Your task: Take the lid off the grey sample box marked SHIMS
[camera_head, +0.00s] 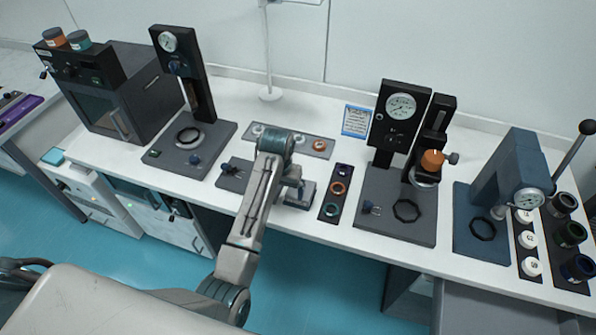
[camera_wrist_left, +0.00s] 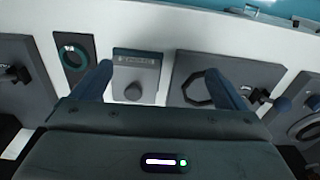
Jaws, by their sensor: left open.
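The grey sample box (camera_head: 307,194) stands near the front edge of the white bench, partly hidden by my left gripper (camera_head: 291,186). The lid appears to be on. My left gripper (camera_wrist_left: 158,70) is open and empty. Its fingers show to either side of the box, which sits nearer the left finger in that view. I cannot tell the height of the fingertips above it. My right gripper is not in view.
A dark strip with several rings (camera_head: 337,188) stands right of the box. A gauge stand (camera_head: 398,212) is farther right and another stand (camera_head: 190,148) is to the left. A flat grey plate with round parts (camera_head: 319,146) lies behind. The bench's front edge is close.

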